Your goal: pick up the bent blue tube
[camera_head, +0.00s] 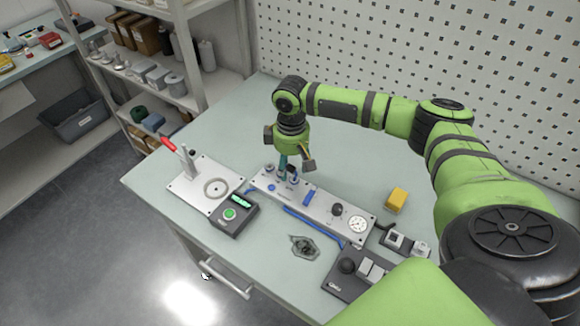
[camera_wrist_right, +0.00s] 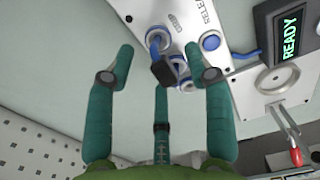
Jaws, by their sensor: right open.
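A long thin blue tube (camera_head: 314,226) lies along the near edge of the grey panel (camera_head: 325,207); whether its right end bends is too small to tell. A short blue piece (camera_head: 250,190) shows between the panel and the dark box; a bent blue piece is there in the wrist view (camera_wrist_right: 246,55). My right gripper (camera_head: 289,171) points down over the panel's left end. In the wrist view its teal fingers (camera_wrist_right: 160,50) are apart. A blue part with a black end (camera_wrist_right: 163,71) appears between them, not visibly gripped. My left gripper is out of view.
A dark box with a lit green display (camera_head: 240,201) and a plate with a red-handled clamp (camera_head: 188,179) stand left of the panel. A yellow block (camera_head: 397,199) is at right. A dark control box (camera_head: 356,270) is near the front. The back left tabletop is clear.

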